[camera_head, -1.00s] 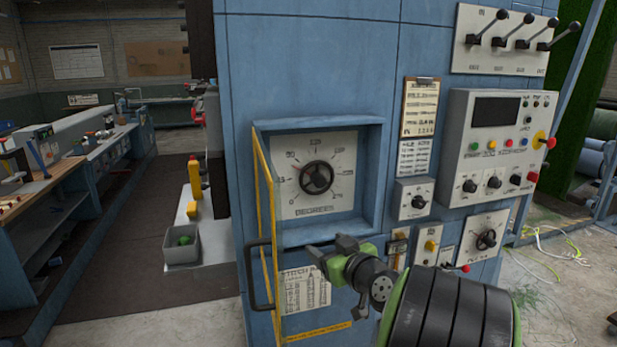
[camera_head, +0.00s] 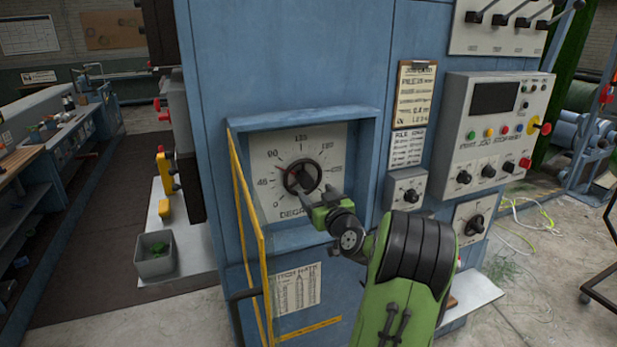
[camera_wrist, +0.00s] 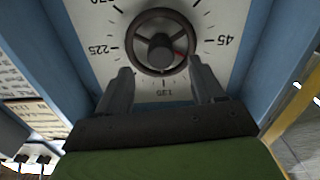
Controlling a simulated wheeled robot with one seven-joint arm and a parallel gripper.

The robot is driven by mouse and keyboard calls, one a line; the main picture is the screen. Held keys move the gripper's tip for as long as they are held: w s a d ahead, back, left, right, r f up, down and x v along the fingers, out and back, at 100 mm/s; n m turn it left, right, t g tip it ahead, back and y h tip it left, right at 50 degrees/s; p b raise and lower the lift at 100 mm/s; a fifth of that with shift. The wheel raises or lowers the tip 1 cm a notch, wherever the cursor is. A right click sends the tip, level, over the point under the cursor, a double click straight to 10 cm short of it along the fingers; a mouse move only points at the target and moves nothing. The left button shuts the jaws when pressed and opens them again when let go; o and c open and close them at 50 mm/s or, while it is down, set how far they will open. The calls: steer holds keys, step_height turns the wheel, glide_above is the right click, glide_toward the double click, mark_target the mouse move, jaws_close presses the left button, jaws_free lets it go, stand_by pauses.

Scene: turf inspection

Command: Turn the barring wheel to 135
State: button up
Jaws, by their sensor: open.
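The barring wheel (camera_head: 303,177) is a dark, round handwheel at the centre of a white degree dial (camera_head: 268,160), set in a blue recess. In the wrist view the wheel (camera_wrist: 160,42) shows inverted, with a red mark on its lower right side, between the 45 figure and the bottom figure. My gripper (camera_head: 318,192) is at the lower right of the wheel in the head view. In the wrist view my gripper (camera_wrist: 161,78) is open, its two fingers pointing at the wheel's rim from either side. Nothing is between them, and I cannot tell whether they touch it.
A yellow-edged guard door (camera_head: 252,235) stands open at the left of the recess. The recess walls (camera_head: 370,150) surround the dial closely. A small knob box (camera_head: 406,189) and a control panel (camera_head: 495,120) are to the right. A grey bin (camera_head: 155,262) is on the left.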

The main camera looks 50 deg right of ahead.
mark_target(308, 185)
steer(key=x, duration=0.1)
steer(key=p+x, duration=0.1)
steer(key=x, duration=0.2)
steer(key=shift+w+d+r+p, duration=0.15)
steer(key=shift+w+r+p, duration=0.1)
steer(key=shift+w+p, duration=0.1)
steer(key=shift+w+d+f, duration=0.15)
steer(key=shift+w+d, duration=0.1)
steer(key=shift+w, duration=0.15)
steer(key=shift+s, duration=0.1)
steer(key=shift+c, duration=1)
steer(key=c, duration=0.9)
steer(key=shift+o, duration=0.2)
steer(key=shift+m+b, duration=0.35)
steer(key=shift+m, duration=0.05)
steer(key=m+b, duration=0.2)
steer(key=m, duration=0.2)
steer(key=shift+f+m+b, duration=0.1)
steer(key=shift+m+b, duration=0.2)
steer(key=m, duration=0.6)
steer(key=shift+a+b, duration=0.1)
steer(key=shift+b, duration=0.3)
steer(key=shift+m, duration=0.3)
